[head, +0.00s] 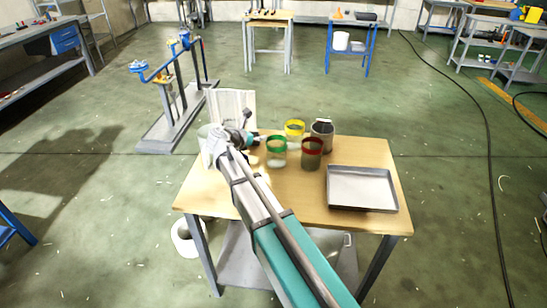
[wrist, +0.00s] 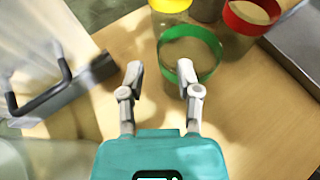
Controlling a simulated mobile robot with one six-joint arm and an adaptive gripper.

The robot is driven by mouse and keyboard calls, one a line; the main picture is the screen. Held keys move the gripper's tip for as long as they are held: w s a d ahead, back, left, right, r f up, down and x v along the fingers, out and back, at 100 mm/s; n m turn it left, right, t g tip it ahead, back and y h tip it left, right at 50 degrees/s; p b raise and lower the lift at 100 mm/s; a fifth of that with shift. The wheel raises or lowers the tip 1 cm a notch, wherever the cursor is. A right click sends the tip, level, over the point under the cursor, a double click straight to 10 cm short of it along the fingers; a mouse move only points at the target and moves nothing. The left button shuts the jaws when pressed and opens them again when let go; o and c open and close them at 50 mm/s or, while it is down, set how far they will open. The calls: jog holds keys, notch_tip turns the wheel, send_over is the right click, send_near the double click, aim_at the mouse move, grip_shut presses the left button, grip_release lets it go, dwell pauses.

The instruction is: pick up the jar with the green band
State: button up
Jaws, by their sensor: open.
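The jar with the green band (head: 277,152) stands upright on the wooden table (head: 360,230), left of the jar with the red band (head: 312,152). In the wrist view the green-banded jar (wrist: 203,57) is just ahead of my gripper. My gripper (wrist: 160,75) is open, with nothing between its fingers. Its right fingertip overlaps the near edge of the green band in the picture; I cannot tell whether it touches. In the head view my gripper (head: 258,142) is left of the green-banded jar, partly hidden by my arm.
A yellow-banded jar (head: 294,130) and a grey container (head: 322,133) stand behind. The red-banded jar (wrist: 252,15) is close on the right. A metal tray (head: 362,188) lies at the table's right. A dark handle (wrist: 60,85) and clear glassware (wrist: 30,155) are close on the left.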

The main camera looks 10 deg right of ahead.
aim_at(276, 152)
jog(key=shift+w+d+f, duration=0.15)
jog(key=shift+w+d, duration=0.1)
jog(key=shift+d, duration=0.05)
jog(key=b+x, duration=0.1)
jog(key=x, duration=0.1)
jog(key=b+x, duration=0.1)
jog(key=x, duration=0.2)
jog(key=shift+a+f+b, duration=0.1)
jog(key=shift+f+b, duration=0.25)
jog(key=shift+f, duration=0.05)
dwell(0.5)
grip_shut()
